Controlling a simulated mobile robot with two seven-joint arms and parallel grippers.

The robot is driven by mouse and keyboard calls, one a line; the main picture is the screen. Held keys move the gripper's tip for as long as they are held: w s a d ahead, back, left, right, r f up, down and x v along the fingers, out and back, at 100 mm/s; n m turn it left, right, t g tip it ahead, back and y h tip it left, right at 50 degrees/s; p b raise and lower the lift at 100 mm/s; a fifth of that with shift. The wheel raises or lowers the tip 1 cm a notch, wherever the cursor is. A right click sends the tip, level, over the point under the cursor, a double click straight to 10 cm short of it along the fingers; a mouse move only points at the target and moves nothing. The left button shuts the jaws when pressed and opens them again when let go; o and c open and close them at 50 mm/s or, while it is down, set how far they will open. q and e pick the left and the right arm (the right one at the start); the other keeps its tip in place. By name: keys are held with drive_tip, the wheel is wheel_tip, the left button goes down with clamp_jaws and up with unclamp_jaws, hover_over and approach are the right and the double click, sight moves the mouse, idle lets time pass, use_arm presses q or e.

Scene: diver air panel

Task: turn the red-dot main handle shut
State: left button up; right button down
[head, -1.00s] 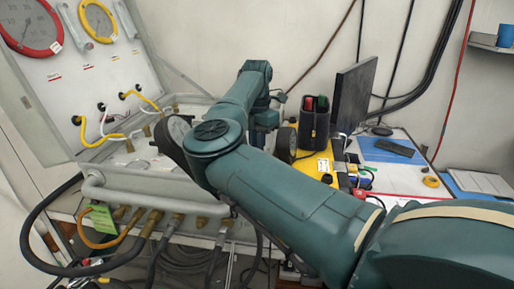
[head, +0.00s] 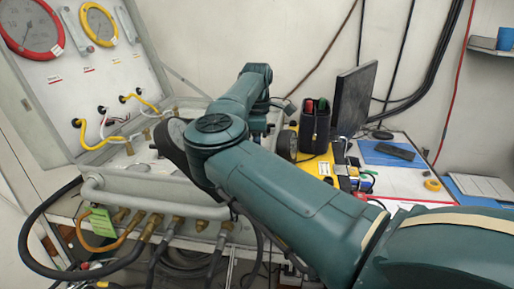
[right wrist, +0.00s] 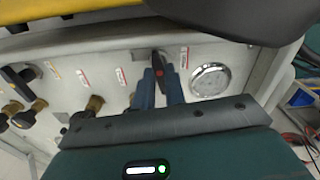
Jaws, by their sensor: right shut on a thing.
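The main handle (right wrist: 160,62) is black with a red mark and sits on the pale panel face in the right wrist view. My right gripper (right wrist: 160,82) is shut on it, with one blue finger on either side. The fingers hide part of the handle, so its exact angle is hard to tell. In the head view my right arm reaches across from the right and hides the handle and the gripper. My left gripper is in neither current view.
A round gauge (right wrist: 210,80) is right of the handle. Another black handle (right wrist: 15,77) and brass fittings (right wrist: 95,104) are on the left. In the head view, hoses (head: 50,265) hang below the panel's grey pipe rail (head: 130,185), and a monitor (head: 355,98) stands at right.

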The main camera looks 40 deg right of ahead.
drive_tip(key=shift+m, duration=0.8)
drive_tip(key=c, duration=1.5)
unclamp_jaws()
drive_tip(key=shift+o, duration=0.2)
wheel_tip(320, 180, up, 13)
